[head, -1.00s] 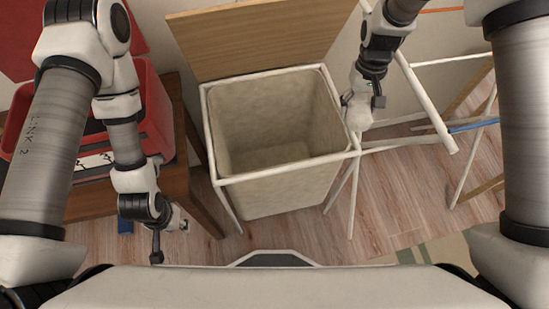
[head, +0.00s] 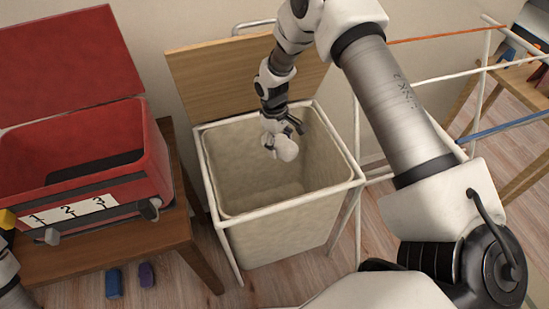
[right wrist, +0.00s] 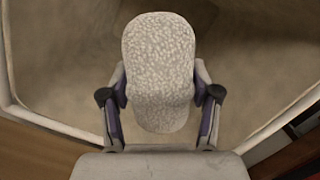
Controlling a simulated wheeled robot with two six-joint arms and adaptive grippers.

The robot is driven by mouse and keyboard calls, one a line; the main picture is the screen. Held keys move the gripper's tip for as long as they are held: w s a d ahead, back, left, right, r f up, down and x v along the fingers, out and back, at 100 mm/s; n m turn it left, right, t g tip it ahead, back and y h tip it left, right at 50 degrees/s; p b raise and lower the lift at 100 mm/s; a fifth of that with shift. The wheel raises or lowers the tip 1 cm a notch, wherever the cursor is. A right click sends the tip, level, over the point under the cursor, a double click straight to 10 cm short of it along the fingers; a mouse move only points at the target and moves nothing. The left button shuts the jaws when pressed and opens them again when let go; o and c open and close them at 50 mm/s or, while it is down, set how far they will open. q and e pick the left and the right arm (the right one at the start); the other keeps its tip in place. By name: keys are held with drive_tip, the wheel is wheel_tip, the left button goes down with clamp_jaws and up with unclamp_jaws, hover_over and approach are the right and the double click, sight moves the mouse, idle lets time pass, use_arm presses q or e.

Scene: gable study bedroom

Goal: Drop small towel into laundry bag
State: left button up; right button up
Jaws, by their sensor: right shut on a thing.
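The laundry bag (head: 285,230) is a beige, open-topped fabric bag in a white tube frame on the floor. My right gripper (head: 284,137) is over the bag's opening, inside the rim outline as seen from the head. It is shut on the small towel (head: 287,150), a pale, speckled, rounded bundle. In the right wrist view the towel (right wrist: 160,60) sits between the two fingers (right wrist: 160,100), with the bag's inside (right wrist: 60,70) behind it.
A red lidded box (head: 110,135) with a numbered label stands on a brown wooden table (head: 120,245) at left. A wooden panel (head: 230,75) rises behind the bag. A white rack (head: 440,80) stands at right. Small blue items (head: 114,284) lie on the floor.

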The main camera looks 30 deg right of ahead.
drive_tip(key=shift+f+b, duration=0.4)
drive_tip(key=shift+f, duration=0.55)
drive_tip(key=shift+r, duration=0.1)
drive_tip(key=o, duration=1.3)
drive_tip(key=shift+c, duration=0.2)
drive_tip(key=shift+r, duration=0.1)
